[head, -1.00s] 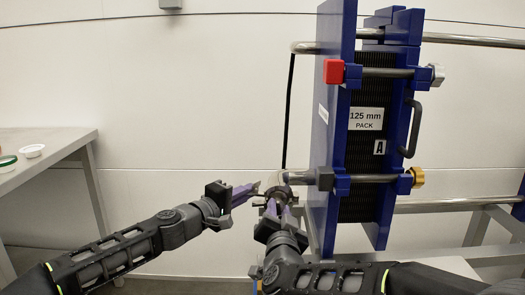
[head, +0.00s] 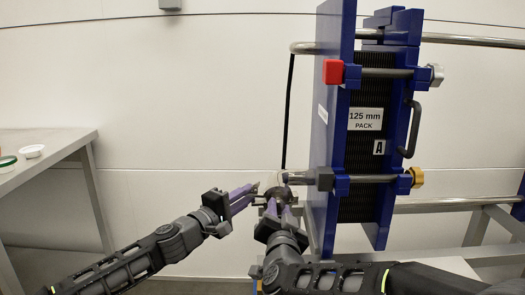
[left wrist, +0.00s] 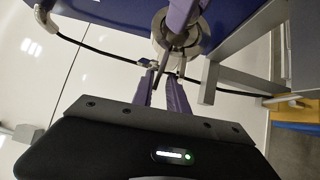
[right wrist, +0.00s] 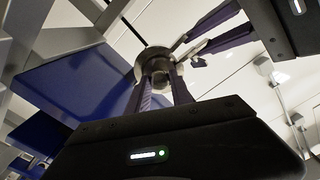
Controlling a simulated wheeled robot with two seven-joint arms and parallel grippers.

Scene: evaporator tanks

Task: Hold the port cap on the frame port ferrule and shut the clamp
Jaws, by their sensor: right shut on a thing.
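My right gripper (right wrist: 158,80) is shut on the port cap (right wrist: 157,66), which sits at the end of the frame port on the blue frame. Its fingers hide much of the cap. A grey clamp ring (right wrist: 143,62) shows around the cap; the ring also shows in the left wrist view (left wrist: 160,28). In the head view the clamp is a dark round shape (head: 277,194) by the right fingertips (head: 284,202). My left gripper (head: 254,193) is open beside the clamp, on its left. Whether the clamp is fully closed is hidden.
The blue frame (head: 327,120) with the black plate pack (head: 368,85) stands to the right.

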